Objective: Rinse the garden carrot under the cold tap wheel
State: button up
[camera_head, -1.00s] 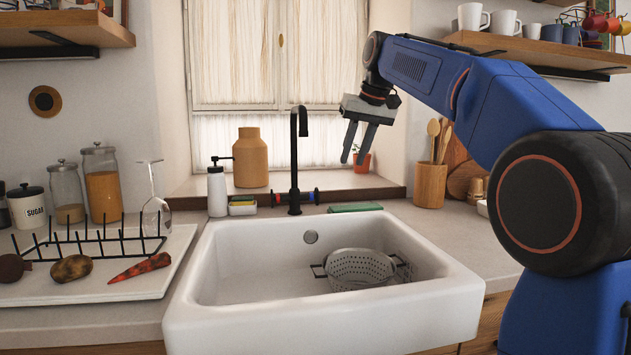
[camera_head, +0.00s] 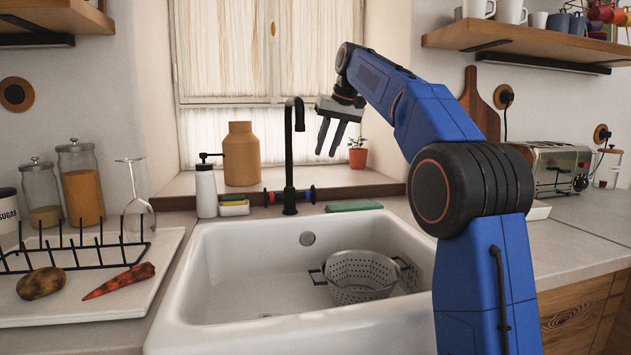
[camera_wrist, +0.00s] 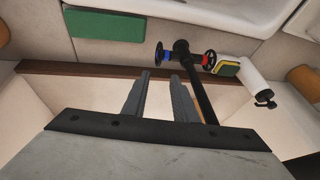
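The carrot (camera_head: 120,281), orange-red with dark dirt patches, lies on the white drainboard at the left. The black tap (camera_head: 290,160) stands behind the white sink (camera_head: 245,325). Its cold wheel, marked blue (camera_head: 312,194), is on the right of its base, and the red-marked wheel (camera_head: 267,198) is on the left. The blue-marked wheel (camera_wrist: 168,56) shows just beyond the fingertips there, beside the tap (camera_wrist: 195,90).
A grey colander (camera_head: 360,278) sits in the sink. A potato (camera_head: 41,283) and a black rack (camera_head: 75,257) are on the drainboard. A soap bottle (camera_head: 206,190), a sponge holder (camera_head: 233,209) and a green sponge (camera_head: 354,206) stand near the tap. A potted plant (camera_head: 357,157) is on the sill.

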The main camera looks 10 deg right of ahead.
send_over(309, 195)
jog(key=d, duration=0.2)
notch_tip(309, 195, down, 11)
jog(key=shift+s, duration=0.15)
jog(key=shift+d+f, duration=0.1)
jog(key=shift+c, duration=0.2)
grip_shut()
